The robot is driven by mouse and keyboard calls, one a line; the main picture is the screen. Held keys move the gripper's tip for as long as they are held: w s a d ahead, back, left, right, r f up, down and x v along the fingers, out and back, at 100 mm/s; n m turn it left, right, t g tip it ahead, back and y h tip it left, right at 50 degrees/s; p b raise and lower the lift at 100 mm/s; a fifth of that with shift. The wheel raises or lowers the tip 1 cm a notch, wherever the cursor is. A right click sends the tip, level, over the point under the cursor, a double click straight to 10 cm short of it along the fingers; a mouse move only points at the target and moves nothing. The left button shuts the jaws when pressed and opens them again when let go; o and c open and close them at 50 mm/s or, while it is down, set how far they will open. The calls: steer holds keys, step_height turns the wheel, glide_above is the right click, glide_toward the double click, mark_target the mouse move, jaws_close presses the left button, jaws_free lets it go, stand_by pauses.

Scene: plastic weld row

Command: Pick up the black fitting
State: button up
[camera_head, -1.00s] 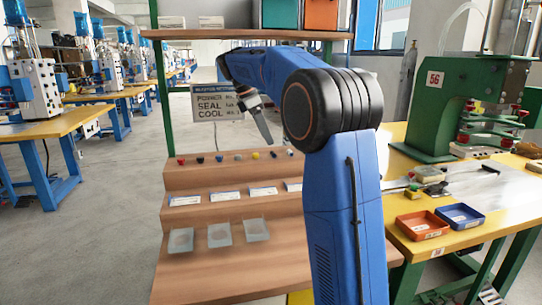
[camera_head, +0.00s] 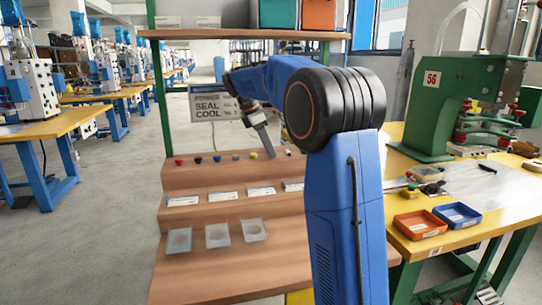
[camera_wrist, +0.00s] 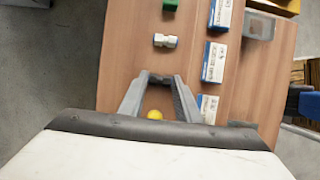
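The black fitting (camera_head: 198,159) is a small dark piece on the top step of the wooden stand in the head view, second from the left in a row of small fittings. No fitting is visibly held.
A red fitting (camera_head: 178,160) stands left of the black one, a blue-grey one (camera_head: 217,158) right of it. A silver fitting (camera_wrist: 165,40) and a green piece (camera_wrist: 170,5) show in the wrist view. White-and-blue cards (camera_head: 261,191) lie on the step below. A sign (camera_head: 215,103) stands behind.

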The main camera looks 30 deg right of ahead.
steer(key=shift+r, duration=0.1)
steer(key=shift+r, duration=1.3)
steer(key=shift+s+a+r, duration=0.1)
steer(key=shift+s+r, duration=0.3)
steer(key=shift+s, duration=0.05)
steer(key=s+a, duration=0.2)
steer(key=s, duration=0.6)
steer(key=s+a, duration=0.2)
steer(key=s, duration=0.6)
steer(key=shift+s+a, duration=0.25)
steer(key=shift+a, duration=0.1)
steer(key=shift+d, duration=0.1)
